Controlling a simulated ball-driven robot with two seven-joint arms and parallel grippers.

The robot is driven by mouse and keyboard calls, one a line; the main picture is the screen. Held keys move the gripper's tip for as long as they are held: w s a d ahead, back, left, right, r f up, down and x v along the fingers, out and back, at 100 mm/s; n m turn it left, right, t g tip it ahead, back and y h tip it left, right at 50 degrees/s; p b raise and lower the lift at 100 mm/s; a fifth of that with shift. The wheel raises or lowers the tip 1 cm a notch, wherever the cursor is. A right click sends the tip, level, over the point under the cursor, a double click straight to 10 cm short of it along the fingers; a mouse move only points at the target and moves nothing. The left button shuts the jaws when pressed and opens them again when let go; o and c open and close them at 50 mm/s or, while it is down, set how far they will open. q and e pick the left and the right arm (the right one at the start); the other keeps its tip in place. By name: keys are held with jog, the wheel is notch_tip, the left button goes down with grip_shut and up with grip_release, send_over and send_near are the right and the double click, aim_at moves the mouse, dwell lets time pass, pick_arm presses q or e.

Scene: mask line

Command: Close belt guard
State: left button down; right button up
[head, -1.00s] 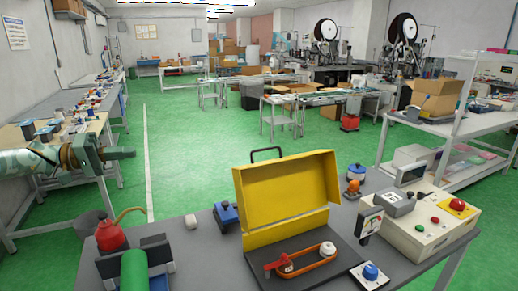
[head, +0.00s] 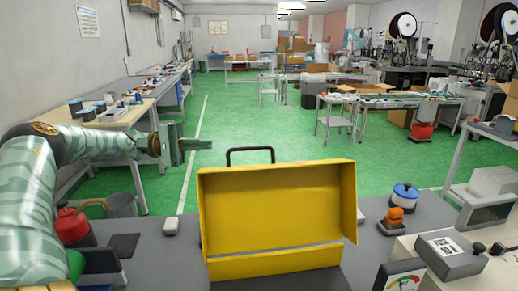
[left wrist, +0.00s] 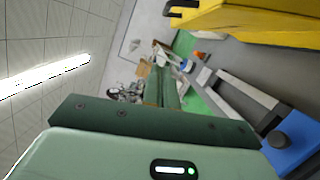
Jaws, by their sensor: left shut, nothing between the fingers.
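The yellow belt guard (head: 278,208) stands open and raised, its hollow inside facing me and a dark handle (head: 250,150) at its top edge. Its dark base (head: 290,281) shows only in part; the belt and pulleys are below the picture. My left gripper (head: 205,145) is shut and empty, in the air left of the guard and about level with its handle, apart from it. In the left wrist view, the gripper's green fingers (left wrist: 165,88) point away, with the yellow guard (left wrist: 255,22) at the upper right. My right gripper is not in view.
An orange knob (head: 394,217), a blue-lidded pot (head: 405,195) and a control box (head: 450,255) are right. A blue part (left wrist: 292,142) shows in the wrist view.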

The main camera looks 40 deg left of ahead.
pick_arm(q)
jog(key=w+d+r+p, duration=0.1)
jog(key=w+d+p, duration=0.1)
jog(key=d, duration=0.8)
jog(key=shift+w+d+r+p, duration=0.2)
jog(key=shift+w+d+p, duration=0.15)
jog(key=shift+w, duration=0.25)
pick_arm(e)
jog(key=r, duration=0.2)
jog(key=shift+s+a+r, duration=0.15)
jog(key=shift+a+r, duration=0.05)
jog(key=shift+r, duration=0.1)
